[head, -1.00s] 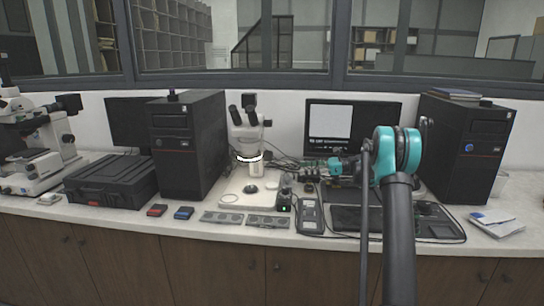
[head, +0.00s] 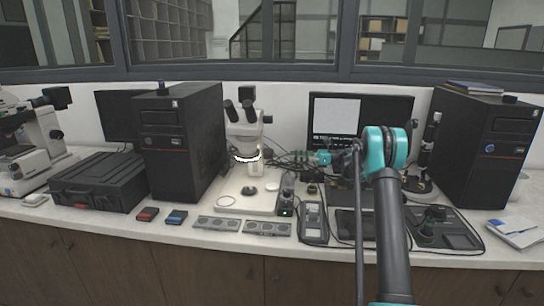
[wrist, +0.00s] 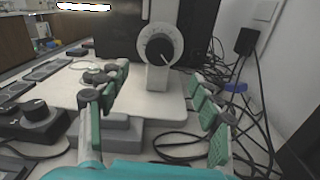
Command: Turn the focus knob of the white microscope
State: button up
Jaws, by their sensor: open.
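The white microscope (head: 247,128) stands on its flat white base (head: 232,203) at the middle of the bench in the head view. In the wrist view its round focus knob (wrist: 160,47), a black knob on a white dial, faces my gripper on the side of the stand. My gripper (wrist: 157,76) is open with nothing between its green-padded fingers. The knob appears beyond the fingertips, roughly centred between them; I see no contact. In the head view my gripper (head: 312,158) is to the right of the microscope, its fingertips hard to make out.
A black tower (head: 182,145) stands left of the microscope, another (head: 483,148) at the far right. A monitor (head: 360,118) stands behind my arm. Small devices (head: 313,222) lie on the bench front. Loose black cables (wrist: 250,115) run right of the gripper in the wrist view.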

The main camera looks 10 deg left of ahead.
aim_at(272, 155)
jog(key=a, duration=1)
jog(key=shift+a, duration=0.35)
jog(key=c, duration=1.2)
jog(key=shift+o, duration=0.2)
jog(key=shift+n, duration=0.4)
